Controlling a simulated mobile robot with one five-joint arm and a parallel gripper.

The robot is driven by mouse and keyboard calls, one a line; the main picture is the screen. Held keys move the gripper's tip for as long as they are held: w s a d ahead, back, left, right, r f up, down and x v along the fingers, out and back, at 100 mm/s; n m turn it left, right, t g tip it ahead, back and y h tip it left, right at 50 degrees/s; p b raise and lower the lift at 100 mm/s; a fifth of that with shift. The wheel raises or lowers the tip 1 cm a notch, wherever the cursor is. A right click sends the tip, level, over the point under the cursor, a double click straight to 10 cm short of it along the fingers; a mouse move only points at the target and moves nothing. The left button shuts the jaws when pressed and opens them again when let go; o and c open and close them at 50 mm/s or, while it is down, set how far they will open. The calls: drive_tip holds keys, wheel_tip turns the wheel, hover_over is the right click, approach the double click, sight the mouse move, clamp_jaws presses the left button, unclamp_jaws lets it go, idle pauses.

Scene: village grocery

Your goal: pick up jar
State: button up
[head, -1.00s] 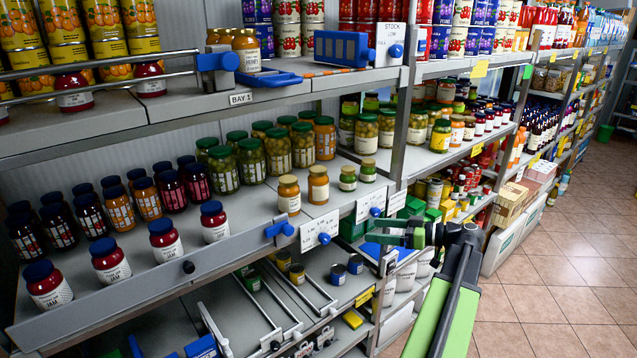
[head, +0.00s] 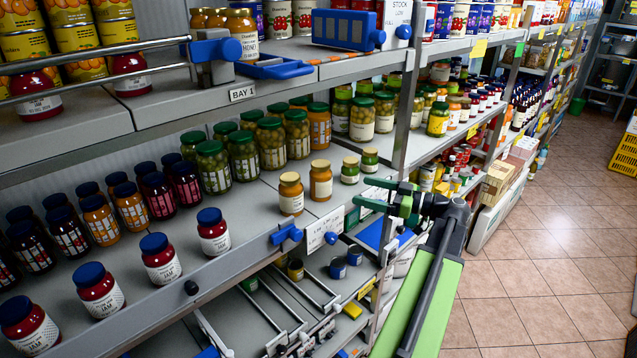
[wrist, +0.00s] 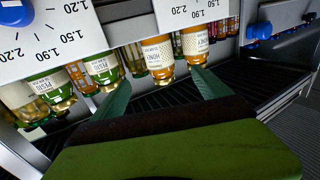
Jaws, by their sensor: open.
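Many jars stand on the middle shelf in the head view, so I cannot tell which one is meant. Two amber honey-type jars (head: 291,194) and (head: 320,181) stand near the shelf's front edge, close to the left of my gripper (head: 364,194). Red jam jars with blue lids (head: 213,232) line the front further left. In the wrist view, my gripper (wrist: 164,92) is open and empty.
Price cards (head: 322,231) with blue knobs hang along the shelf's front edge; price cards also fill the top of the wrist view (wrist: 60,30). The upper shelf (head: 150,110) overhangs the jars. Tiled floor (head: 540,270) to the right is clear.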

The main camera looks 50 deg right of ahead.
sight(331, 183)
drive_tip(key=x, duration=0.8)
drive_tip(key=shift+w+d, duration=0.1)
drive_tip(key=x, duration=0.5)
drive_tip(key=shift+w+f, duration=0.1)
drive_tip(key=shift+f, duration=0.1)
drive_tip(key=shift+c, duration=0.4)
clamp_jaws()
